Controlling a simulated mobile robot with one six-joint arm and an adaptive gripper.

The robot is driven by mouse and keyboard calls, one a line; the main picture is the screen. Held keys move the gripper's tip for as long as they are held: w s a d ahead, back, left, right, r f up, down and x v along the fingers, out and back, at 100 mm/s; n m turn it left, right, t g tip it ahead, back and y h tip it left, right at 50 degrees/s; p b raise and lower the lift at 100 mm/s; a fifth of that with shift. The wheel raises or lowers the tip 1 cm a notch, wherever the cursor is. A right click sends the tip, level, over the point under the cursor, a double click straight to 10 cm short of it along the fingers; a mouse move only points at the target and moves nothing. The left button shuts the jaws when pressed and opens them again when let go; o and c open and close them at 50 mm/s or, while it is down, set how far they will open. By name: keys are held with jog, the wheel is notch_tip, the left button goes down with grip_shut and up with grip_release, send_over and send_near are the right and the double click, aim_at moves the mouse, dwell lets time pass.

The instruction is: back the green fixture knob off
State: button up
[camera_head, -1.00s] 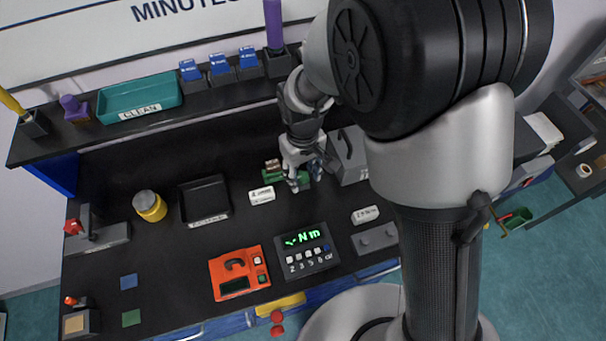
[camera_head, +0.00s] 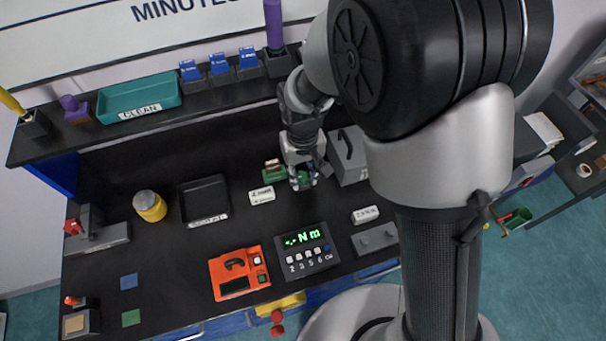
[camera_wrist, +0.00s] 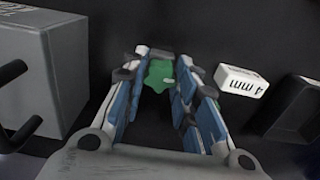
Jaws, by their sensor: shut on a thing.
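The green fixture (camera_head: 273,172) stands on the black bench, left of my gripper in the head view. Its green knob (camera_wrist: 160,75) shows between my fingers in the wrist view. My gripper (camera_head: 302,180) points down at the fixture's right side; it also shows in the wrist view (camera_wrist: 170,85), with its blue-padded fingers on either side of the knob, shut on it. The rest of the fixture is mostly hidden by the fingers in the wrist view.
A grey box with a handle (camera_head: 349,160) stands close to the right of my gripper. A white "4 mm" label block (camera_head: 261,195) and a black tray (camera_head: 205,200) lie to the left. A torque display (camera_head: 306,250) and an orange device (camera_head: 239,274) sit nearer the front.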

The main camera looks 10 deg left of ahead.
jog(key=n, duration=0.4)
jog(key=shift+n, duration=0.4)
jog(key=n, duration=0.4)
jog(key=shift+n, duration=0.3)
jog(key=n, duration=0.4)
jog(key=shift+n, duration=0.3)
